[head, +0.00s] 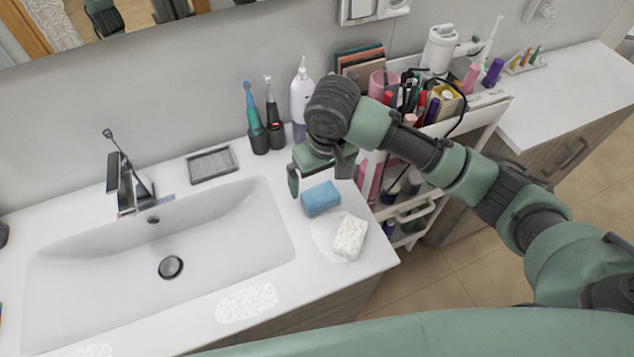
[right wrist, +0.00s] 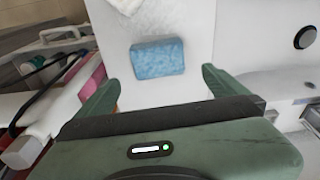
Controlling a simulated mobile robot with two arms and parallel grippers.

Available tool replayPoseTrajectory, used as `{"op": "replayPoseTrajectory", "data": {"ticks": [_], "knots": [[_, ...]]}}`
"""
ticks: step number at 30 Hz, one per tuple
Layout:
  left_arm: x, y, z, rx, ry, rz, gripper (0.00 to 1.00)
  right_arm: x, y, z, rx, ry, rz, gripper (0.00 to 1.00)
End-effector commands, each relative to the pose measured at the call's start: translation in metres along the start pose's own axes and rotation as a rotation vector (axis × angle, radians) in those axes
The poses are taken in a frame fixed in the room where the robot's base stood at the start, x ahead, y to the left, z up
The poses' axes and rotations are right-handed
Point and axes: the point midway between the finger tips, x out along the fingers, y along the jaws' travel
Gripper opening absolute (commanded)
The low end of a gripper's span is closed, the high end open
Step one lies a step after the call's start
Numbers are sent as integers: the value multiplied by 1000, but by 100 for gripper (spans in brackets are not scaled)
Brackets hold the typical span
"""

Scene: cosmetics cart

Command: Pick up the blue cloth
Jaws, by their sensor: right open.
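The blue cloth (head: 320,198) is a small folded block lying on the white counter to the right of the sink. In the right wrist view the blue cloth (right wrist: 157,59) lies flat beyond the fingertips, between their lines. My right gripper (head: 318,175) is above and slightly behind the cloth, apart from it. In the right wrist view the right gripper (right wrist: 158,85) has its two fingers spread wide with nothing between them. My left gripper is not in view.
A white textured cloth (head: 350,237) lies just in front of the blue one. The sink (head: 150,265) is left. A pump bottle (head: 301,95) and two electric toothbrushes (head: 259,137) stand behind. A loaded cosmetics cart (head: 490,108) stands right of the counter edge.

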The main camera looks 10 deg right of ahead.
Motion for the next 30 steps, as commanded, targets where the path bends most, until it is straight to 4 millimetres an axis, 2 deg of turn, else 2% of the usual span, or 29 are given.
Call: {"op": "replayPoseTrajectory", "data": {"ticks": [9, 11, 17, 21, 25, 30], "knots": [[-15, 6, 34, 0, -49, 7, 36, 35, 4, 1, 1, -4, 3, 100], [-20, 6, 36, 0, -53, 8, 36, 45, 5, 2, 1, -6, 2, 100], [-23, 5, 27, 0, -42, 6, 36, 70, 5, 2, -1, -2, 1, 100], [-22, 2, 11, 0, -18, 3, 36, 74, 4, 2, -2, 0, 0, 100], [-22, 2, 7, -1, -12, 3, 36, 74, 4, 2, -2, 0, 0, 100], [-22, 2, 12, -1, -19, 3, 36, 74, 4, 2, -2, 0, 0, 53]]}}
